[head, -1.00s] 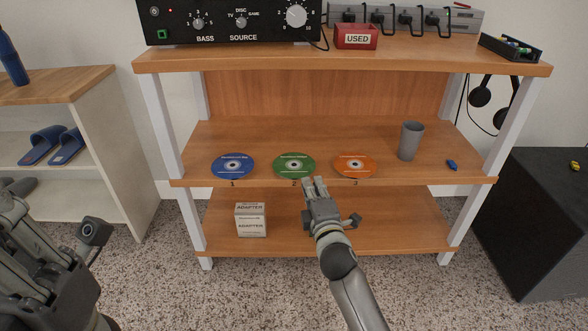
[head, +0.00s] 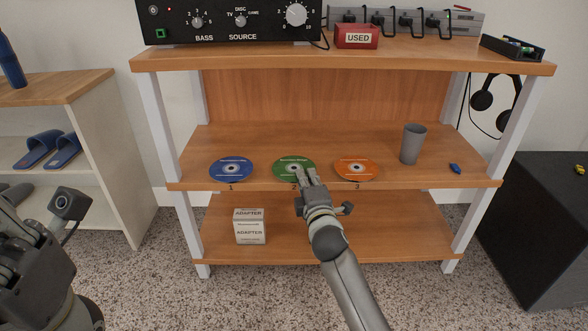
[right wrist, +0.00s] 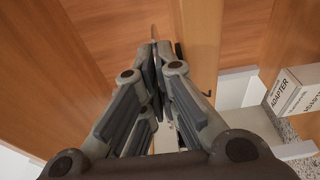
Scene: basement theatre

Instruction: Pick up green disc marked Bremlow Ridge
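The green disc (head: 290,164) lies flat on the middle shelf, above the number 2, between the blue disc (head: 231,169) and the orange disc (head: 357,168). The small print on it is too small to read for sure. My right gripper (head: 306,174) reaches in over the shelf's front edge, its fingertips at the green disc's lower right part and covering some of it. In the right wrist view its fingertips (right wrist: 156,48) are close together, with a thin edge showing just beyond them. Whether they grip the disc is unclear. My left gripper is not clearly shown.
A grey cup (head: 413,144) and a small blue item (head: 455,169) stand to the right on the middle shelf (head: 300,138). An adapter box (head: 249,226) sits on the lower shelf. The top shelf above holds an amplifier (head: 240,22) and a red USED box (head: 356,36).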

